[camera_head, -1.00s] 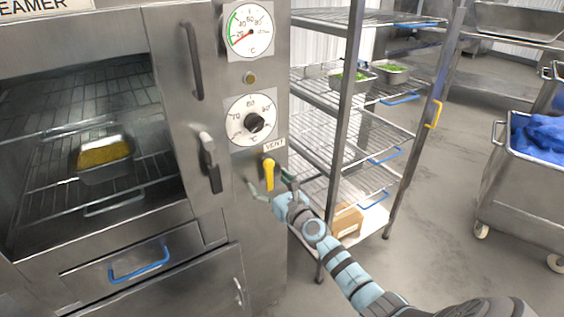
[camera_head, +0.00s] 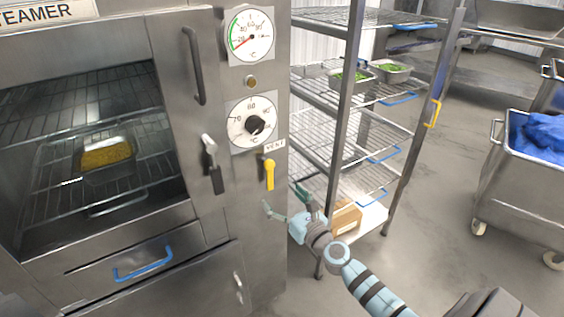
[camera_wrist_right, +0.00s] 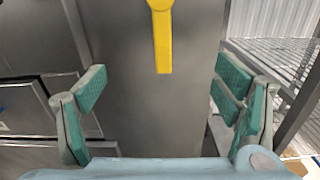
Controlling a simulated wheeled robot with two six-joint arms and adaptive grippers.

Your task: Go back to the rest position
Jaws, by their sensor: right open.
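My right gripper (camera_head: 285,203) is open and empty in the head view, in front of the steamer's right side panel. It is below and a little to the right of the yellow vent lever (camera_head: 270,174), apart from it. In the right wrist view the two green fingers of the gripper (camera_wrist_right: 168,95) are spread wide with nothing between them. The yellow lever (camera_wrist_right: 163,40) hangs straight down beyond them, at the top of that view. My left gripper is not in view.
The steamer's chamber (camera_head: 90,120) holds a metal pan (camera_head: 108,176) of yellow food on a wire rack. A wire shelf unit (camera_head: 345,100) with pans of green food stands right of the steamer, close to my right arm. A cart (camera_head: 520,190) with blue cloth stands at far right.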

